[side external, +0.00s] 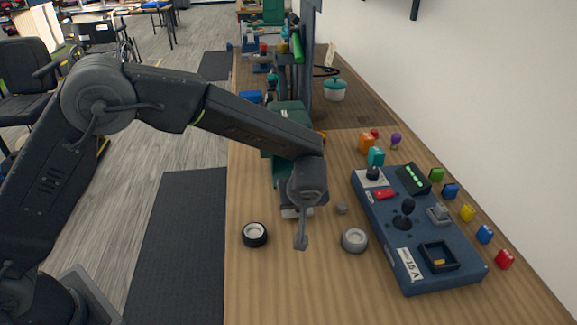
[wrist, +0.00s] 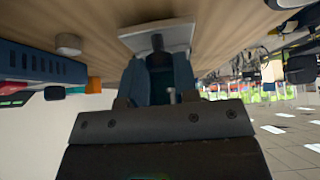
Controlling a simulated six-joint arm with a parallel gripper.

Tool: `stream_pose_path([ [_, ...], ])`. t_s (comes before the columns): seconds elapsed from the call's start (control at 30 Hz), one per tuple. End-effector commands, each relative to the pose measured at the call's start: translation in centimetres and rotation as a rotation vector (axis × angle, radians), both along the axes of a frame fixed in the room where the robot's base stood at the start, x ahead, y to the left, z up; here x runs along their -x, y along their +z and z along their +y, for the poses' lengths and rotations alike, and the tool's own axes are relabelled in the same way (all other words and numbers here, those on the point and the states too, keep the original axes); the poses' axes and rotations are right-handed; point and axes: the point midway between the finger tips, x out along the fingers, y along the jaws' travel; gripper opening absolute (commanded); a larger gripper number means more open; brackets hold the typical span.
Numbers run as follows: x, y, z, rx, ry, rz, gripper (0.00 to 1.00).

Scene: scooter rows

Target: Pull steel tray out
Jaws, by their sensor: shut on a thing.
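The steel tray (wrist: 160,32) shows in the wrist view as a pale grey plate close to the wooden bench top. My gripper (wrist: 158,72) is shut on a dark part at the near edge of the tray, between its two fingers. In the side external view a small pale strip of the tray (side external: 291,213) shows low beside my wrist. My arm and wrist hide most of it there, and the fingers are hidden too. How far the tray is out cannot be told.
A black-tyred wheel (side external: 254,234) and a grey wheel (side external: 354,240) lie near my wrist. A blue control box (side external: 450,262) stands at right. A dark green machine (side external: 280,172) is behind my forearm. Small coloured parts line the wall side. Bare bench lies in front.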

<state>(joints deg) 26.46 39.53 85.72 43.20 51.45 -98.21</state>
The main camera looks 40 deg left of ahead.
Motion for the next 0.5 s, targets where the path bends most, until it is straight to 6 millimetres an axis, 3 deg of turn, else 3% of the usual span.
stream_pose_path([
  [0.5,-0.27,-0.07,0.29,0.000,0.001,0.001,0.17],
])
